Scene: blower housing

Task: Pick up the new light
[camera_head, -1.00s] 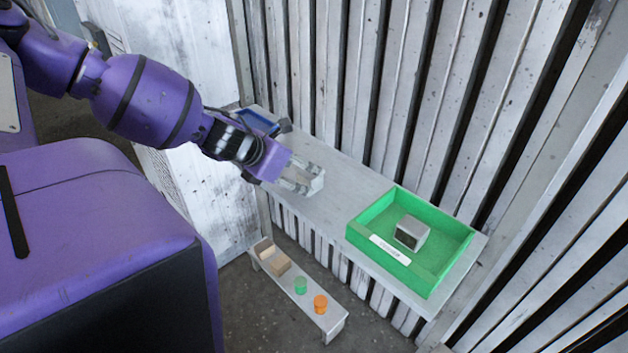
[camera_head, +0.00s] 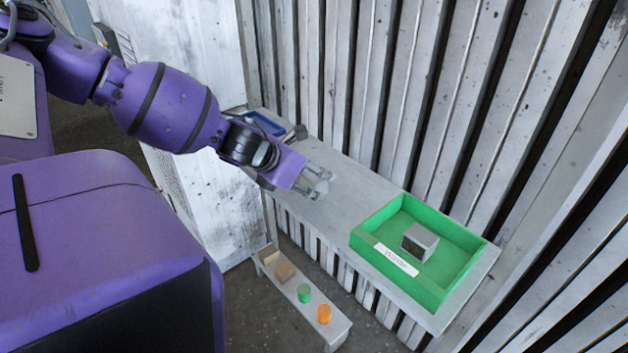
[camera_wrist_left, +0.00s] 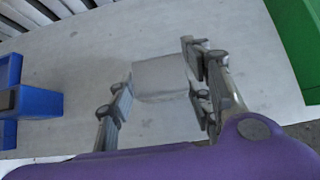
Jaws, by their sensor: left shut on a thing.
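A pale grey-white block, seemingly the new light (camera_wrist_left: 160,78), sits between the fingers of my left gripper (camera_wrist_left: 160,88) in the left wrist view. The fingers are shut on its two sides. In the head view my left gripper (camera_head: 318,184) is low over the grey table, and the block (camera_head: 321,187) shows only faintly between the fingertips. I cannot tell whether it touches the tabletop. A darker grey cube with a dark face (camera_head: 420,241) lies in the green tray (camera_head: 458,279). My right gripper is not in view.
The grey table (camera_head: 345,205) stands against a ribbed metal wall. A blue bin (camera_head: 262,122) is at its far left end, also in the left wrist view (camera_wrist_left: 38,104). A low bench (camera_head: 335,333) below holds brown boxes and green and orange pieces.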

